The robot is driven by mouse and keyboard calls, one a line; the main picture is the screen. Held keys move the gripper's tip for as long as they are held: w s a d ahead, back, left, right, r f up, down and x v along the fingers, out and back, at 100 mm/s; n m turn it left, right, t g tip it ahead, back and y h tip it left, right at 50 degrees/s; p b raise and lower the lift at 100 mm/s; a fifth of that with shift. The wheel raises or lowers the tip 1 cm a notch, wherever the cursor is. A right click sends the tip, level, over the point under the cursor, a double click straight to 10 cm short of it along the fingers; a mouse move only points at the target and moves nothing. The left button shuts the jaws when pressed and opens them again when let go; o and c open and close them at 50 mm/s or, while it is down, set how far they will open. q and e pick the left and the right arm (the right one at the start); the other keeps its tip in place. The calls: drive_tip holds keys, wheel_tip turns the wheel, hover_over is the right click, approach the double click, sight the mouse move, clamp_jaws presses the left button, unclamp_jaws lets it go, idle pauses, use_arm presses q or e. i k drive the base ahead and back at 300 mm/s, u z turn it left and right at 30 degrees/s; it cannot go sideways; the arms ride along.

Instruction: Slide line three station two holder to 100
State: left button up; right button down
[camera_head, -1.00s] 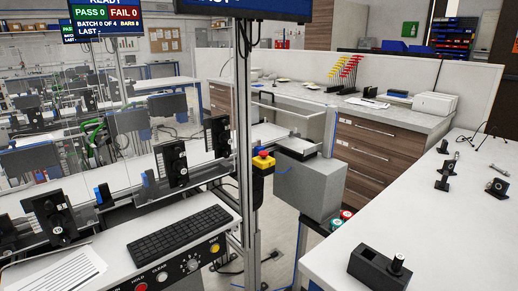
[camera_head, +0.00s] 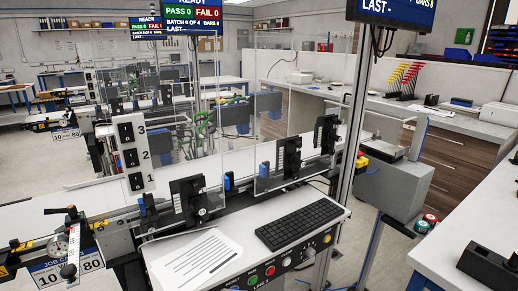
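Neither gripper is in view. In the near line, several black holders stand along a rail: one at front left (camera_head: 196,201), one in the middle (camera_head: 289,158) and one at the right (camera_head: 326,135). A white switch panel (camera_head: 132,156) with rockers marked 3, 2 and 1 stands at its left. I cannot tell which holder is line three station two.
A keyboard (camera_head: 299,223) and papers (camera_head: 205,262) lie on the desk above a button panel (camera_head: 287,268). Similar lines stand behind, one with its own job card (camera_head: 66,134). A metal post (camera_head: 352,120) and grey box (camera_head: 394,190) stand right. Floor at far left looks clear.

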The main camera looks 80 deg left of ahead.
sight(293, 145)
drive_tip(key=z, duration=0.05)
drive_tip(key=k, duration=0.25)
drive_tip(key=u, duration=1.2)
